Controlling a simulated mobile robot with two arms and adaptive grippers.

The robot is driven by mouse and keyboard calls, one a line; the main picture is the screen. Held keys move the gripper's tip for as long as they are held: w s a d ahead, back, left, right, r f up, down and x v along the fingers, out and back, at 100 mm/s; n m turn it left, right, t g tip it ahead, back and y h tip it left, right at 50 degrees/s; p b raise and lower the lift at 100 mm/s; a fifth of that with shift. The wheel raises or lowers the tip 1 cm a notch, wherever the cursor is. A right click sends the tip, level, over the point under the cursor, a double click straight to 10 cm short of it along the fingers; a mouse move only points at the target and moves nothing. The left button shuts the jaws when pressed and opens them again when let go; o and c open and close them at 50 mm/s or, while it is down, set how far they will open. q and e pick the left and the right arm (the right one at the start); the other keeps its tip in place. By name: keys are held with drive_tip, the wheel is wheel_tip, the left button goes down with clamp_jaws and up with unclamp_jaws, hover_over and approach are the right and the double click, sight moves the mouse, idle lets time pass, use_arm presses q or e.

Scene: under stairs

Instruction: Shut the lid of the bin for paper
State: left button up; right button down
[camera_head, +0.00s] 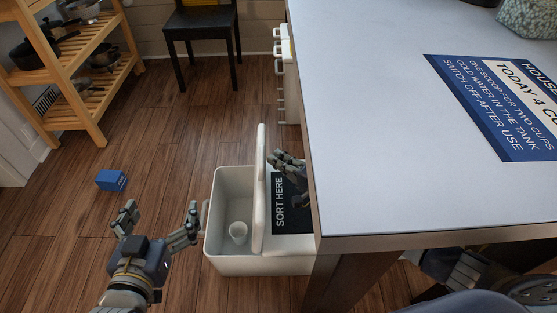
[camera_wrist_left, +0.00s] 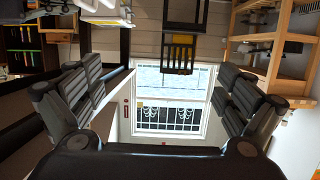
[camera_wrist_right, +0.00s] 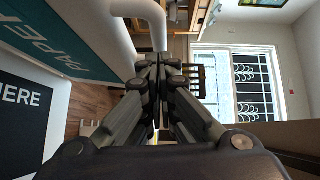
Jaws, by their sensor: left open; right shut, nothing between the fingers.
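The white bin (camera_head: 218,255) stands on the floor by the table. Its left compartment is open, with a pale cup (camera_head: 238,232) inside. A white lid (camera_head: 261,190) stands upright between this compartment and a dark "SORT HERE" panel (camera_head: 291,205). In the right wrist view, a teal "PAPER" label (camera_wrist_right: 65,40) shows on the lid's face. My right gripper (camera_head: 286,160) is shut and empty, just right of the lid's upper part; I cannot tell whether it touches. My left gripper (camera_head: 158,222) is open and empty, left of the bin.
The white table (camera_head: 400,190) covers the right side; its edge is close to the bin and my right arm. A blue box (camera_head: 111,180) lies on the floor at left. A wooden shelf (camera_head: 100,85) with pans and a black chair (camera_head: 200,25) stand behind.

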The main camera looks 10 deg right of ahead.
drive_tip(key=shift+a+r, duration=0.1)
drive_tip(key=shift+a, duration=0.05)
drive_tip(key=a, duration=0.2)
drive_tip(key=a+p, duration=0.1)
drive_tip(key=shift+w+r, duration=0.25)
drive_tip(key=shift+w, duration=0.05)
use_arm(q)
drive_tip(key=f, duration=0.1)
drive_tip(key=s+f+g, duration=0.1)
drive_tip(key=f, duration=0.1)
drive_tip(key=s+a+f+g, duration=0.1)
drive_tip(key=shift+s+a+f+y, duration=0.1)
drive_tip(key=shift+s+f+y, duration=0.1)
drive_tip(key=shift+y, duration=0.2)
use_arm(e)
approach(262, 154)
drive_tip(key=v, duration=0.3)
drive_tip(key=shift+s+d, duration=0.4)
drive_tip(key=shift+s, duration=0.15)
use_arm(q)
drive_tip(key=shift+r, duration=0.1)
use_arm(e)
drive_tip(key=shift+r, duration=0.1)
